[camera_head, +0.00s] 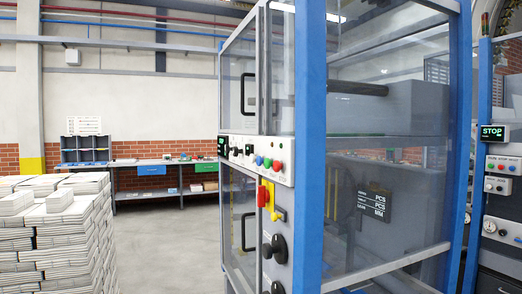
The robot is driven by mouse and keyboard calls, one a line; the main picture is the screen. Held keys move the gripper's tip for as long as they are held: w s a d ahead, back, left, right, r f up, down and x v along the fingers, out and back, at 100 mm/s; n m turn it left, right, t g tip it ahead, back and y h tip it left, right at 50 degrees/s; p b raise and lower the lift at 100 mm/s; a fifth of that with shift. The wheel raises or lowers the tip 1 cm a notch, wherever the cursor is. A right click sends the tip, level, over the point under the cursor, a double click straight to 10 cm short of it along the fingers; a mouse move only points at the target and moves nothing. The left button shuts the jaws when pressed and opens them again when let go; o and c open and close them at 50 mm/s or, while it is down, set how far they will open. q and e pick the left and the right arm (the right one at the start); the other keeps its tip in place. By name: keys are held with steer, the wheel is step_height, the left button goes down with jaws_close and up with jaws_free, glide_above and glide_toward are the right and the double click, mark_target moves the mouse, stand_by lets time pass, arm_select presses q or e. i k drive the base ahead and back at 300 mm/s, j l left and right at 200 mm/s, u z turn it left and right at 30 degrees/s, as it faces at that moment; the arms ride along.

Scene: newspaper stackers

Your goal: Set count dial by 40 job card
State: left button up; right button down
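Neither of my grippers is in view. A stacker machine with blue posts (310,150) and clear panels stands close in front of me. I cannot tell which knob is the count dial. A dark plate (375,203) shows white "PCS" and "MM" lettering; its numbers are unreadable. No card marked 40 is readable.
Paper stacks (50,235) fill the left foreground. A workbench (160,168) with blue and green drawers stands at the back wall, beside a dark sorter rack (84,150). Another machine with a "STOP" display (493,132) stands at right. Grey floor (165,235) is clear between stacks and stacker.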

mark_target(227, 149)
steer(key=i+j+z, duration=0.1)
steer(key=z, duration=0.25)
steer(key=i+j+z, duration=0.3)
steer(key=z, duration=0.35)
steer(key=i+j, duration=0.05)
steer(key=j, duration=0.05)
